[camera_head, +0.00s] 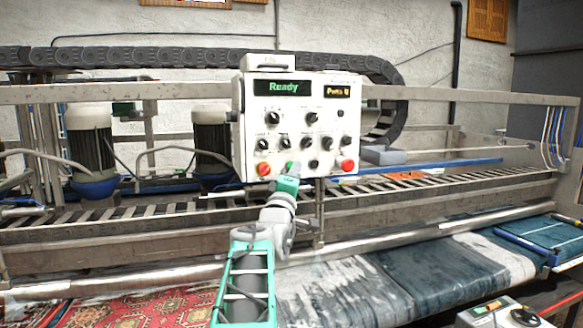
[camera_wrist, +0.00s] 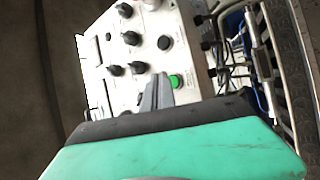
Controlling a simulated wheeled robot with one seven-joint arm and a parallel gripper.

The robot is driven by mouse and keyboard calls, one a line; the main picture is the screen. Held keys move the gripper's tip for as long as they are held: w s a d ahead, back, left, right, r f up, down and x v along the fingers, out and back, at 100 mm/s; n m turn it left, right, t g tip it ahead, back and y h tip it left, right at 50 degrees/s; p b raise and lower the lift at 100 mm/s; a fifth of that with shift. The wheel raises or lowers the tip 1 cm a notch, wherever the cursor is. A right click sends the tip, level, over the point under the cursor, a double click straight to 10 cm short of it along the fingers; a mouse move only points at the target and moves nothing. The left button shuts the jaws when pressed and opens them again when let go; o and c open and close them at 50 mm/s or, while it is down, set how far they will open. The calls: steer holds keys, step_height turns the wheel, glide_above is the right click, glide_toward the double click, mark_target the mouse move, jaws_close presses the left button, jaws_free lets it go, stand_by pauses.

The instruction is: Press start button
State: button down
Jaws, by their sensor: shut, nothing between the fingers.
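A white control panel (camera_head: 300,95) stands in the middle of the head view, with a green "Ready" display (camera_head: 284,88), several black knobs and a red button at each lower corner. The green start button (camera_head: 289,165) is at the panel's lower edge, just above my gripper. In the wrist view the green button (camera_wrist: 176,81) shows just right of my fingertips. My gripper (camera_head: 294,171) is shut and empty, its fingers (camera_wrist: 158,85) pointing at the panel close to the green button. I cannot tell whether the fingertips touch it.
A metal rail frame and roller conveyor (camera_head: 420,190) run behind and beside the panel. Two motors (camera_head: 92,150) stand at left. A patterned rug (camera_head: 140,309) and a wet dark belt (camera_head: 370,275) lie in front. A small control box (camera_head: 505,312) is at lower right.

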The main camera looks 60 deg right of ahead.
steer(key=shift+w+d, duration=0.35)
